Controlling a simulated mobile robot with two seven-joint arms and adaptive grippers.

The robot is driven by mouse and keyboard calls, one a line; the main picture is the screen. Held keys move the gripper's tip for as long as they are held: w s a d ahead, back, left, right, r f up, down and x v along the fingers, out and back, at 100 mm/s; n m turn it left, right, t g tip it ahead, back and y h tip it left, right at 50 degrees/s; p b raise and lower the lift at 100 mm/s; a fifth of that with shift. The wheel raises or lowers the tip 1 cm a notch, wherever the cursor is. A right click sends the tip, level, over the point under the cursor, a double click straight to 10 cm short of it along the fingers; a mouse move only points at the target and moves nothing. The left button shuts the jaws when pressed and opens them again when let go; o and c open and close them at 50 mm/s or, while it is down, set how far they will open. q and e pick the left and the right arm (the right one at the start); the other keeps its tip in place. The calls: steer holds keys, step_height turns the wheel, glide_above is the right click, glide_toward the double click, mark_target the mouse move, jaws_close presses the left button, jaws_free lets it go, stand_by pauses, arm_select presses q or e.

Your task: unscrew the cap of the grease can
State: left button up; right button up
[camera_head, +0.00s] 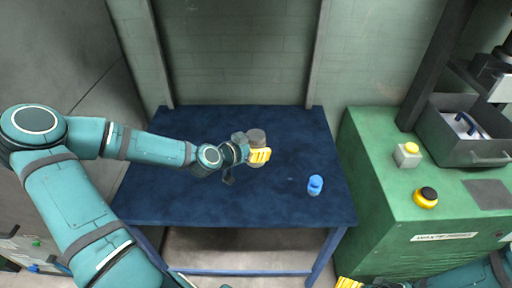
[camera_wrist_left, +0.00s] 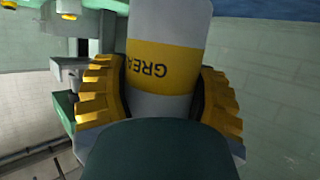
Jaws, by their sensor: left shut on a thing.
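The grease can shows in the left wrist view as a pale cylinder with a yellow band (camera_wrist_left: 160,65) lettered "GREA". My left gripper (camera_wrist_left: 165,95) is shut on the can's sides with its yellow ribbed fingers. In the head view the can's brownish-grey upper end (camera_head: 256,135) sticks up beside the yellow fingers of my left gripper (camera_head: 259,155), over the middle of the blue table. Whether this end is the cap is too small to tell, and whether the can touches the table is unclear. My right gripper (camera_head: 348,283) shows only as yellow fingertips at the bottom edge.
A small blue object (camera_head: 315,185) stands on the blue table (camera_head: 200,200), right of the can. A green bench (camera_head: 385,235) at the right bears a yellow-button box (camera_head: 408,155), a black-and-yellow knob (camera_head: 425,197) and a grey bin (camera_head: 480,157). The table's front is clear.

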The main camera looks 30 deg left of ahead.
arm_select(q)
steer(key=shift+c, duration=1.2)
steer(key=shift+w+d+f, duration=0.1)
steer(key=shift+w+d, duration=0.05)
steer(key=shift+d, duration=0.4)
steer(key=shift+w+d+f+n+t+y, duration=0.1)
steer(key=shift+d+f+n+y, duration=0.45)
steer(key=shift+d, duration=1.6)
steer(key=shift+w+d+f+n+t+y, duration=0.1)
steer(key=shift+d+f+n+y, duration=0.5)
steer(key=shift+d, duration=1.6)
steer(key=shift+w+d+f+n+t+y, duration=0.1)
steer(key=shift+d+f+n+y, duration=0.35)
steer(key=shift+d, duration=1.7)
steer(key=shift+f, duration=0.3)
steer(key=shift+d, duration=0.1)
